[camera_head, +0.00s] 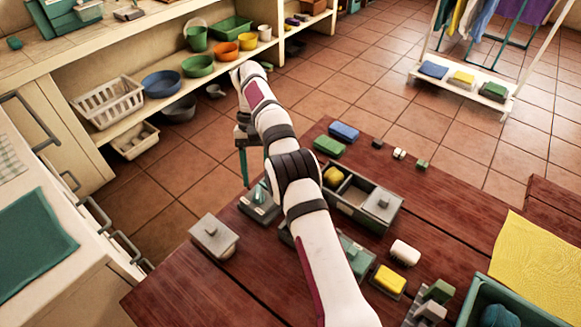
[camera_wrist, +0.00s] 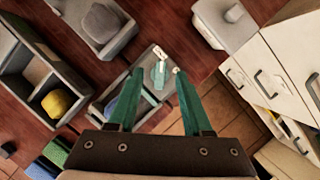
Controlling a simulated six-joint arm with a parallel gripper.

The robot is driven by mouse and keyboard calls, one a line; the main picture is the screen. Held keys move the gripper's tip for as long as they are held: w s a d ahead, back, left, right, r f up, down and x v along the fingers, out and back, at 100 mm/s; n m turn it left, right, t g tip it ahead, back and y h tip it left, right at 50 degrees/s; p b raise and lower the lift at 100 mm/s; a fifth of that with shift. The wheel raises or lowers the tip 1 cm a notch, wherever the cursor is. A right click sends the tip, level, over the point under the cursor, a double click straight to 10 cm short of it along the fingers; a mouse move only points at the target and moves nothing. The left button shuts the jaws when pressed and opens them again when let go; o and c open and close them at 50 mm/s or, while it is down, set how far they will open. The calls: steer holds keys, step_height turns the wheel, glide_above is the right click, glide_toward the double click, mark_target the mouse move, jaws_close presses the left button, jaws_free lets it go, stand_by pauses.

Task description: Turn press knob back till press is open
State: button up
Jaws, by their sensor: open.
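A small grey-green device with a teal lever-like knob, apparently the press (camera_head: 262,207), sits near the far left edge of the red-brown table. In the wrist view the press (camera_wrist: 112,98) lies beneath my fingers, its upright teal knob (camera_wrist: 158,74) showing between the two fingertips. My gripper (camera_wrist: 157,73) is open, a green finger on each side of the knob in the picture. I cannot tell whether either finger touches it. In the head view my gripper (camera_head: 244,178) points down beyond the press, partly hidden by my arm.
A grey lidded box (camera_head: 213,238) stands left of the press. A divided box (camera_head: 345,206), with a yellow item in one compartment, stands to its right. Colored soap-like blocks (camera_head: 329,146) lie at the far edge. A yellow cloth (camera_head: 530,268) covers the table's right side.

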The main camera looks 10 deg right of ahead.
steer(key=s+d+r, duration=0.3)
steer(key=d+r, duration=0.3)
steer(key=d, duration=0.5)
steer(key=shift+s+r, duration=0.2)
steer(key=shift+r, duration=0.1)
steer(key=s+r+m+t, duration=0.2)
steer(key=s+r, duration=0.7)
steer(key=s, duration=0.4)
steer(key=s+a+f+m+t, duration=0.1)
steer(key=s+f, duration=0.1)
steer(key=s, duration=0.7)
steer(key=s+a+f+m+t+y, duration=0.1)
steer(key=s+f, duration=0.2)
steer(key=s, duration=0.6)
steer(key=shift+s+a+m, duration=0.3)
steer(key=shift+m, duration=0.1)
